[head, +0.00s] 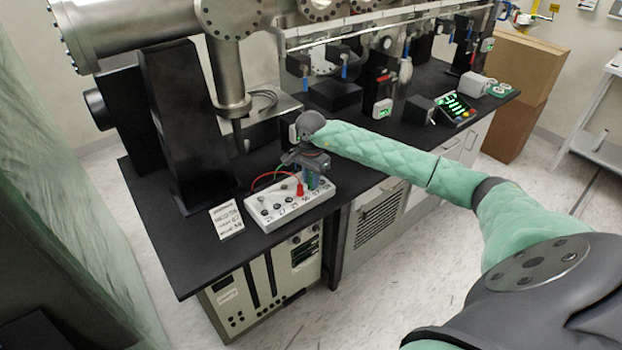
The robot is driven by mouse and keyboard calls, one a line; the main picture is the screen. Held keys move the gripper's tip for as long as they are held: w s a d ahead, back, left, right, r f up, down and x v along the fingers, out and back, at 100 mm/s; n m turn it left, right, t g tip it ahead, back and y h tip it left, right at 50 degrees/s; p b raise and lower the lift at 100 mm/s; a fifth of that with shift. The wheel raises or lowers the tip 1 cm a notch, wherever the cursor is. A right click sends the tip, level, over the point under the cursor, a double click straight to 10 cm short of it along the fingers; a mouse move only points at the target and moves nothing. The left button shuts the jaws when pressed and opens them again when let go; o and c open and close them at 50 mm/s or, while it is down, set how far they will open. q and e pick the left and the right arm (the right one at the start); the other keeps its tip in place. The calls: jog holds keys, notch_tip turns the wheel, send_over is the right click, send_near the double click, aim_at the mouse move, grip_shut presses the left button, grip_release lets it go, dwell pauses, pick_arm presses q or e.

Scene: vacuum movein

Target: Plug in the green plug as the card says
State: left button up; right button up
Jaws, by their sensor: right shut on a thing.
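A white socket box (262,214) with a row of round sockets and numbers under them stands on the black bench. A red plug (299,189) with a red cable stands upright on the box. The card (226,219), white with handwritten-looking lines, lies left of the box; its text is too small to read surely. My right gripper (314,182) points down over the right end of the box, shut on what seems to be the green plug, mostly hidden by the fingers. I cannot tell whether the plug is in a socket. My left gripper is not in view.
A black stand (180,125) and steel vacuum pipes (150,32) rise behind the box. A black device with a green display (455,108) stands farther right on the bench. Cardboard boxes (524,65) stand beyond the bench. The bench front left of the card is clear.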

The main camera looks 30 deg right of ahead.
jog(key=shift+f, duration=0.35)
jog(key=o, duration=1)
jog(key=shift+b, duration=0.3)
jog(key=shift+r+b, duration=0.35)
jog(key=shift+r, duration=0.2)
notch_tip(320, 180, up, 6)
jog(key=shift+f+b, duration=0.15)
jog(key=shift+b, duration=1.05)
jog(key=shift+r, duration=0.55)
